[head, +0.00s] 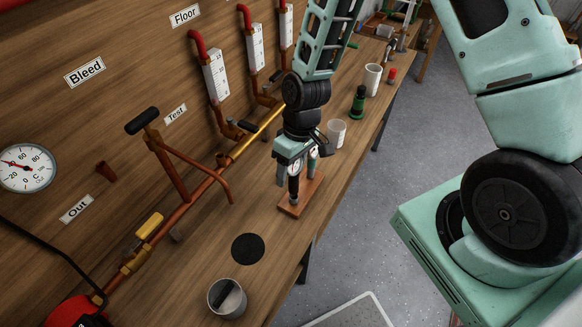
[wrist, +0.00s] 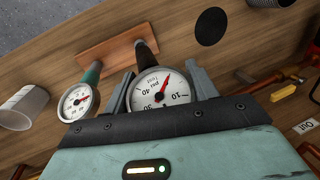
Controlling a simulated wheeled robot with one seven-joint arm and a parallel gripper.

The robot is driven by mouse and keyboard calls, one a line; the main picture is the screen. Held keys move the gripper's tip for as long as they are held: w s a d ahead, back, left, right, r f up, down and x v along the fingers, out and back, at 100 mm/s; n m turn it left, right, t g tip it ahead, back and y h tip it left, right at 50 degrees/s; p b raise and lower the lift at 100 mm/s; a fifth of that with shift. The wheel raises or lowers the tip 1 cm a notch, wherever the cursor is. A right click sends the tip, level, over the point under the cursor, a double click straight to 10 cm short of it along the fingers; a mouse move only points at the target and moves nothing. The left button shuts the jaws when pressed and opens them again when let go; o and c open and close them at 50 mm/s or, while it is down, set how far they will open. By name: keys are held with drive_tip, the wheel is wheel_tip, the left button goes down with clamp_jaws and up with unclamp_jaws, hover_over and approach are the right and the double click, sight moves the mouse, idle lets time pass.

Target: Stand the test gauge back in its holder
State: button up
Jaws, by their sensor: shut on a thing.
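My gripper (head: 292,168) is shut on the test gauge, a white round dial (wrist: 160,92) with a red needle and a dark stem. The fingers (wrist: 161,86) lie on either side of the dial. The gauge is held upright over the near end of the holder, a reddish-brown wooden block (head: 313,190) on the bench. The holder also shows in the wrist view (wrist: 108,48). The stem's lower end overlaps the holder; I cannot tell whether it is seated or just above. A second gauge with a green stem (wrist: 77,101) stands at the holder's other end.
A clear beaker (head: 336,133) and a green object (head: 358,102) stand beyond the holder. A black disc (head: 248,248) and a metal cup (head: 226,298) are on the near bench. Copper pipes (head: 205,187) run along the wall to the left. The bench edge is close on the right.

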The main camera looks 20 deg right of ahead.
drive_tip(key=shift+d+b+x, duration=0.25)
drive_tip(key=shift+b+x, duration=0.6)
drive_tip(key=shift+x, duration=0.35)
drive_tip(key=shift+w, duration=0.15)
drive_tip(key=o, duration=1.4)
drive_tip(key=shift+c, duration=0.2)
drive_tip(key=shift+r, duration=0.1)
drive_tip(key=shift+p+v, duration=2.5)
drive_tip(key=shift+v, duration=0.45)
drive_tip(key=b+v, duration=0.2)
drive_tip(key=v, duration=1.5)
drive_tip(key=shift+b, duration=0.4)
